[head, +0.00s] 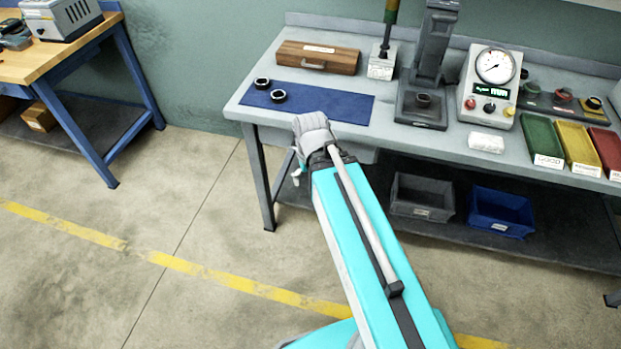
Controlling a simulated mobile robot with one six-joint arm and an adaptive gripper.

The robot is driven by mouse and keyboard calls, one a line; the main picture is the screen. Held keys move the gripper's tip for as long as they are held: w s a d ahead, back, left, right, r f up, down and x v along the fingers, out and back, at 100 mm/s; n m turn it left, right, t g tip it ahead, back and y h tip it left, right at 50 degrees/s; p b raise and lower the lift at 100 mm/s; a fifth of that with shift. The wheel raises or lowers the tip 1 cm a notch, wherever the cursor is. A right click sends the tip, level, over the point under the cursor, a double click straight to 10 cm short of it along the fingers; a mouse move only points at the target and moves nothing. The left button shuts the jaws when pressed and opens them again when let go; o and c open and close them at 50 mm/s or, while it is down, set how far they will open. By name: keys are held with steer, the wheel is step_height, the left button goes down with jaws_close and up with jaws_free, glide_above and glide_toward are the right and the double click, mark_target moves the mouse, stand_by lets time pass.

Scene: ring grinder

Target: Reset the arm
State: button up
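My arm reaches up from the bottom of the head view, with a teal link and a grey joint at its far end, in front of the workbench (425,139). The part of my arm beyond that joint is mostly hidden. A small light piece shows at the left of the joint, and I cannot tell what it is. My gripper's fingers do not show, so I cannot see whether they are open or hold anything.
Two dark rings (278,96) (262,83) lie on a blue mat (340,104). Behind are a wooden case (317,58), a press-like stand (431,60) and a gauge box (490,85). Green (541,140), yellow (578,147) and red (606,150) trays stand right. Floor at left is clear.

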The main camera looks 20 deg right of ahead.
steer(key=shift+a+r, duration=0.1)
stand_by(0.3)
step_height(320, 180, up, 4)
steer(key=p, duration=0.4)
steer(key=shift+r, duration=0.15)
stand_by(1.5)
